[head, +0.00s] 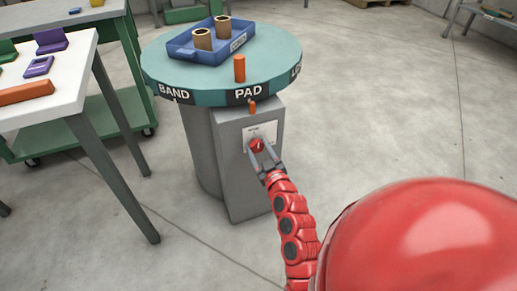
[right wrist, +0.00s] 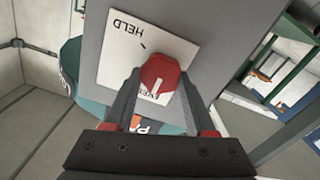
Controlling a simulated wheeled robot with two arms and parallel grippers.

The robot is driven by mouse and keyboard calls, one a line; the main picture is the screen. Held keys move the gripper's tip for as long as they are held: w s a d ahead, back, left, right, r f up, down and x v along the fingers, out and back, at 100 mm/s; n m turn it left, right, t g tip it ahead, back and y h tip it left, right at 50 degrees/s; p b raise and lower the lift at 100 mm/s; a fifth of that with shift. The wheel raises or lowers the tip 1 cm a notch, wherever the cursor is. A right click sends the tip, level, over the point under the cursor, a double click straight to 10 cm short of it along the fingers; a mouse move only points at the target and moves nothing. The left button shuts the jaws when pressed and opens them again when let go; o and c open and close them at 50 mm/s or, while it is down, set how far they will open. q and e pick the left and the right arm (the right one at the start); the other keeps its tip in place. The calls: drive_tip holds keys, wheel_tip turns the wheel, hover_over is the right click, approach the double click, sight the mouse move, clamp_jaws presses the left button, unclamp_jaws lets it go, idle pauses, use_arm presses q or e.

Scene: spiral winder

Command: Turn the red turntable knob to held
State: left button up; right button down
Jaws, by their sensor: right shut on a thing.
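The red turntable knob (head: 257,145) sits on a white plate (head: 262,133) on the front of the grey pedestal box. My right gripper (head: 262,153) is shut on the knob, with a finger on either side. In the right wrist view the knob (right wrist: 160,74) is between the fingertips of my gripper (right wrist: 157,82). Its white pointer line faces the lower label, which the gripper partly hides. The word HELD (right wrist: 128,29) shows upside down at the plate's upper left, away from the pointer. My left gripper is not in view.
The teal turntable (head: 265,80) above bears an orange peg (head: 239,68) and a blue tray (head: 180,52) with two brown tubes. Its rim carries BAND and PAD labels. A small orange handle (head: 252,106) hangs at the rim.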

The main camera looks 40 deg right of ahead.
drive_tip(key=shift+m, duration=0.3)
drive_tip(key=m, duration=0.5)
drive_tip(key=shift+d+r+m, duration=0.1)
drive_tip(key=shift+d+m, duration=0.05)
drive_tip(key=shift+m, duration=0.15)
drive_tip(key=m, duration=0.6)
drive_tip(key=shift+d+p, duration=0.15)
drive_tip(key=shift+p, duration=0.2)
drive_tip(key=m, duration=0.5)
drive_tip(key=shift+s+f+m+p, duration=0.1)
drive_tip(key=shift+f+m+p, duration=0.1)
drive_tip(key=shift+m+p, duration=0.2)
drive_tip(key=m+p, duration=0.1)
drive_tip(key=m, duration=0.4)
drive_tip(key=shift+f+m, duration=0.15)
drive_tip(key=shift+m, duration=0.25)
drive_tip(key=shift+c, duration=1.1)
unclamp_jaws()
